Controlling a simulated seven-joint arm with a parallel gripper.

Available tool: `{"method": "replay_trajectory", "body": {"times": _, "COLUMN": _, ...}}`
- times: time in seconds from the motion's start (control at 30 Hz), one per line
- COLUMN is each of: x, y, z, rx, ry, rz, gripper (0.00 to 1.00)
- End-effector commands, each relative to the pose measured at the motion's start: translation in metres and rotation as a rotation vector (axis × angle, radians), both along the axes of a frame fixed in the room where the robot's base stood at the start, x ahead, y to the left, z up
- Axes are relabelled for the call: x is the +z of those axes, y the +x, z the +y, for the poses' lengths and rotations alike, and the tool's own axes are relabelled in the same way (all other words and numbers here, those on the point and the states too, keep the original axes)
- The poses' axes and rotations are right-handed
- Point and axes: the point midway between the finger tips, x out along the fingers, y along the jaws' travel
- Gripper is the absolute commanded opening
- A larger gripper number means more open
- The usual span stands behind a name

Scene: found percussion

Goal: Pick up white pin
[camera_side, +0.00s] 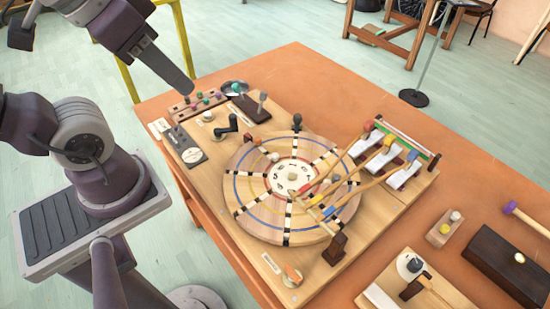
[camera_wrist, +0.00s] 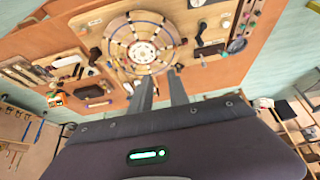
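Several small pale pins show in the side view, and I cannot tell for sure which is the white pin. A white-topped pin (camera_side: 456,215) stands in a small wooden block (camera_side: 438,236) at the right, beside a yellow one. Small whitish pegs (camera_side: 274,157) also sit on the round wheel (camera_side: 245,205). My gripper (camera_side: 187,94) is above the board's back left corner, far from that block. In the wrist view my gripper (camera_wrist: 160,76) shows two fingers apart with nothing between them. The pins are too small to tell in the wrist view.
The wheel sits on a wooden board (camera_side: 220,255) with levers, a peg rack (camera_side: 195,103) and several mallets across white keys (camera_side: 400,172). A dark box (camera_side: 505,262) and another small board (camera_side: 385,300) lie to the right. The orange table (camera_side: 340,90) is clear at the back.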

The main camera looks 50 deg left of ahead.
Motion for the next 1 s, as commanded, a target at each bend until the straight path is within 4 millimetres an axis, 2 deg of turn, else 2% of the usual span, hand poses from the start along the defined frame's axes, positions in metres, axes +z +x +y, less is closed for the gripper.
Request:
{"method": "replay_trajectory", "body": {"times": 0.1, "x": 0.035, "y": 0.005, "z": 0.003, "rx": 0.011, "ry": 0.009, "rz": -0.016, "gripper": 0.21}}
{"method": "replay_trajectory", "body": {"times": 0.17, "x": 0.039, "y": 0.032, "z": 0.027, "rx": 0.075, "ry": 0.078, "rz": -0.092, "gripper": 0.21}}
{"method": "replay_trajectory", "body": {"times": 0.27, "x": 0.055, "y": 0.072, "z": 0.063, "rx": 0.146, "ry": 0.183, "rz": -0.225, "gripper": 0.21}}
{"method": "replay_trajectory", "body": {"times": 0.4, "x": 0.088, "y": 0.128, "z": 0.110, "rx": 0.185, "ry": 0.340, "rz": -0.432, "gripper": 0.21}}
{"method": "replay_trajectory", "body": {"times": 0.5, "x": 0.116, "y": 0.169, "z": 0.135, "rx": 0.141, "ry": 0.451, "rz": -0.597, "gripper": 0.21}}
{"method": "replay_trajectory", "body": {"times": 0.6, "x": 0.136, "y": 0.211, "z": 0.145, "rx": -0.004, "ry": 0.523, "rz": -0.756, "gripper": 0.21}}
{"method": "replay_trajectory", "body": {"times": 0.7, "x": 0.131, "y": 0.239, "z": 0.132, "rx": -0.241, "ry": 0.494, "rz": -0.857, "gripper": 0.21}}
{"method": "replay_trajectory", "body": {"times": 0.77, "x": 0.118, "y": 0.244, "z": 0.119, "rx": -0.379, "ry": 0.430, "rz": -0.876, "gripper": 0.21}}
{"method": "replay_trajectory", "body": {"times": 0.87, "x": 0.090, "y": 0.234, "z": 0.100, "rx": -0.570, "ry": 0.285, "rz": -0.858, "gripper": 0.21}}
{"method": "replay_trajectory", "body": {"times": 1.0, "x": 0.056, "y": 0.199, "z": 0.079, "rx": -0.764, "ry": 0.044, "rz": -0.786, "gripper": 0.21}}
